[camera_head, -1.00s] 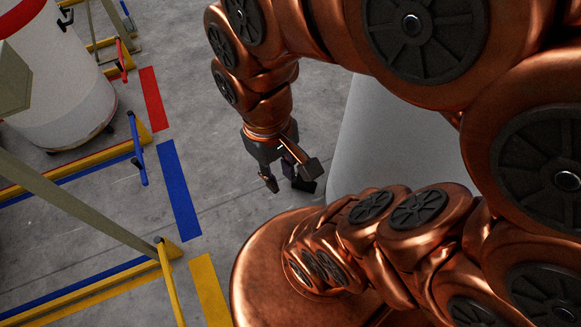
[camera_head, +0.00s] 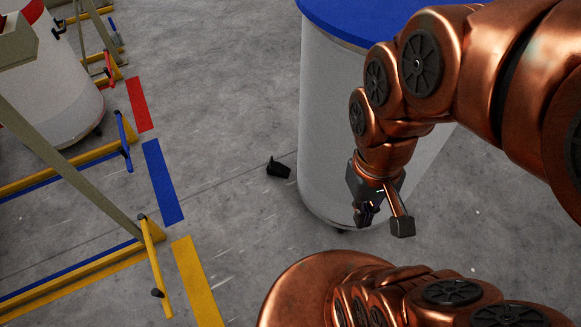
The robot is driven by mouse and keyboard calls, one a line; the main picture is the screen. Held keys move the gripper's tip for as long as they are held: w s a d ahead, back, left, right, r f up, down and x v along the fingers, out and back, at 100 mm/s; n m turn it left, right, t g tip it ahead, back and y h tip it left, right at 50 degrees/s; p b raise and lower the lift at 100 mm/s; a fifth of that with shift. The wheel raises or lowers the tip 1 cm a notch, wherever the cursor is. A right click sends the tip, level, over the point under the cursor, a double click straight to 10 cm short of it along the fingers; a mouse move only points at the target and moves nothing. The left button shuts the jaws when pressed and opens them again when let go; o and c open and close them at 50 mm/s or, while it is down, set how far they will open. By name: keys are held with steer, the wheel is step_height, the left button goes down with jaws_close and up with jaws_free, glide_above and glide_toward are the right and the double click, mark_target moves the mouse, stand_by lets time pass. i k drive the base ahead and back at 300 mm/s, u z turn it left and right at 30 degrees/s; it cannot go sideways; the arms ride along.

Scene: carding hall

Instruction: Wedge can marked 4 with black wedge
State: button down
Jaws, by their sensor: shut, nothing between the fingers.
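A small black wedge (camera_head: 279,168) lies on the concrete floor, a short way left of a large white can with a blue top (camera_head: 335,120). No number shows on the visible part of this can, and my arm covers some of it. My gripper (camera_head: 368,213) is in front of the lower part of the can, to the right of the wedge and apart from it.
Another white can with red on top (camera_head: 60,95) stands at the upper left, by yellow rails (camera_head: 70,275) with blue and red levers. Red, blue (camera_head: 163,182) and yellow floor stripes mark the lane. Floor between the stripes and the wedge is clear.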

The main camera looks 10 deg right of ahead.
mark_target(274, 168)
steer(key=u, duration=0.55)
steer(key=i, duration=0.5)
steer(key=u, duration=0.65)
steer(key=i, duration=1.4)
steer(key=z, duration=0.65)
